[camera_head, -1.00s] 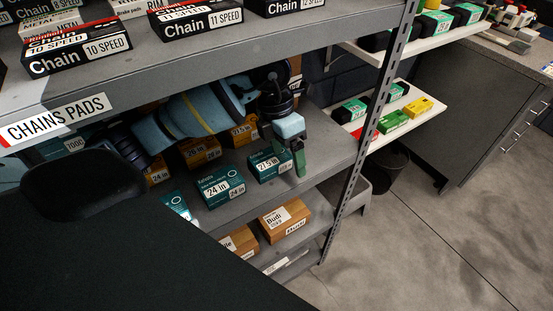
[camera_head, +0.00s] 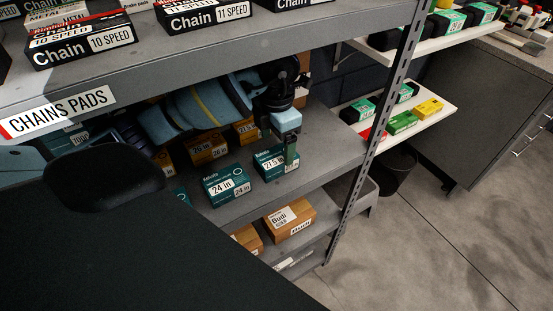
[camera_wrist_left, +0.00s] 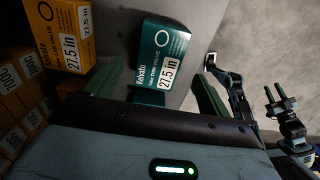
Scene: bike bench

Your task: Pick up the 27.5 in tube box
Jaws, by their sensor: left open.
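The teal 27.5 in tube box (camera_head: 271,166) stands on the middle shelf. It also shows in the left wrist view (camera_wrist_left: 162,48), label facing the camera. My left gripper (camera_head: 291,148) is at the box's right end in the head view, with a finger overlapping that end. In the left wrist view my left gripper (camera_wrist_left: 153,92) is open, with green fingers on either side of the box's near end. I cannot tell whether either finger touches it. A dark jointed part at the right of that view may be my right arm; its jaw state is unclear.
The upper shelf (camera_head: 290,35) lies above my arm. A metal post (camera_head: 372,140) stands to the right.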

